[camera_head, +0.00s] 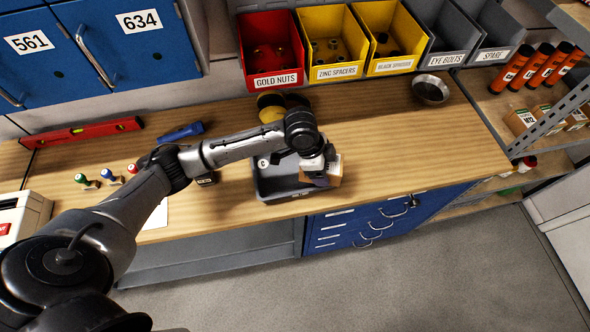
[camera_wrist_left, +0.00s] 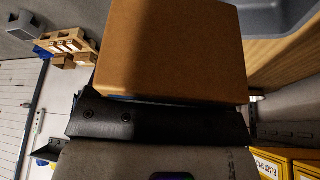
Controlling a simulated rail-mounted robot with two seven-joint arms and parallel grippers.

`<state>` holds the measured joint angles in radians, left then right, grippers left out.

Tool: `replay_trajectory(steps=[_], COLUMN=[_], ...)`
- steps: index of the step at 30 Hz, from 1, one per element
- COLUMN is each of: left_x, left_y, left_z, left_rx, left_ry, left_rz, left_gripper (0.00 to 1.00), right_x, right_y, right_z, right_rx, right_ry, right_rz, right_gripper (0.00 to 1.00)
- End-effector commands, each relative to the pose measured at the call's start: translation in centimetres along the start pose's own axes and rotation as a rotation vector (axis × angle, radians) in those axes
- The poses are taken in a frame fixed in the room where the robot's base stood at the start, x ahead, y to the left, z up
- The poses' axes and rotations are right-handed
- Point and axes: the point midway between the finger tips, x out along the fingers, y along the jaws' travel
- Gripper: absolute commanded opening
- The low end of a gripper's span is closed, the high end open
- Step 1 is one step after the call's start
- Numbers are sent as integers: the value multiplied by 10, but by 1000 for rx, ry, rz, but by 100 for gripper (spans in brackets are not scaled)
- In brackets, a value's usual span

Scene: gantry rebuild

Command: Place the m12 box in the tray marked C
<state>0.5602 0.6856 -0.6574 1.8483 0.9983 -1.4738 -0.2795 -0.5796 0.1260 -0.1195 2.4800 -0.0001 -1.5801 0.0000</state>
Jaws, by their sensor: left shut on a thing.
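A brown cardboard box (camera_head: 335,170) with a pale label is held in my left gripper (camera_head: 318,168); its label is too small to read. In the left wrist view the box (camera_wrist_left: 170,45) fills the upper middle, against a dark finger of my left gripper (camera_wrist_left: 155,120). A grey tray (camera_head: 262,190) sits on the wooden bench, partly hidden behind my left arm. A small round white mark shows on it, but I cannot read the letter. The box is at the tray's right side; its height above the tray is unclear. My right gripper is out of view.
Bins of gold nuts (camera_head: 272,50), zinc spacers (camera_head: 335,45) and others line the back. A metal bowl (camera_head: 430,90) stands at the back right. Stamps (camera_head: 108,174) and a red level (camera_head: 90,131) lie left. The bench (camera_head: 400,150) right of the tray is clear.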

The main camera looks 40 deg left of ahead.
Motion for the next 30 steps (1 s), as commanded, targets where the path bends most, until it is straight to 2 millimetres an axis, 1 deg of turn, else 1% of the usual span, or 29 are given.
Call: replay_trajectory(steps=[1,6,12,17,23,26,30], left_x=[2,10,16,18,22,31,48], left_y=[-6,-21,-34,-39,-41,-40,-40], left_z=[13,49,79,90,94,97,104], left_rx=[-4,-5,-3,-2,-1,-1,-2], left_ry=[-4,-3,-2,0,1,1,0], left_rz=[-2,-1,-1,-2,-1,0,0], left_gripper=[35,35,35,35,35,35,35], right_x=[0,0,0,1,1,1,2], right_y=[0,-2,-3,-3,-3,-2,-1], right_z=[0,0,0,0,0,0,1], right_rx=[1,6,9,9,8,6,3], right_ry=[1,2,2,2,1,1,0], right_rz=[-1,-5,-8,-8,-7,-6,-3], right_gripper=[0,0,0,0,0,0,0])
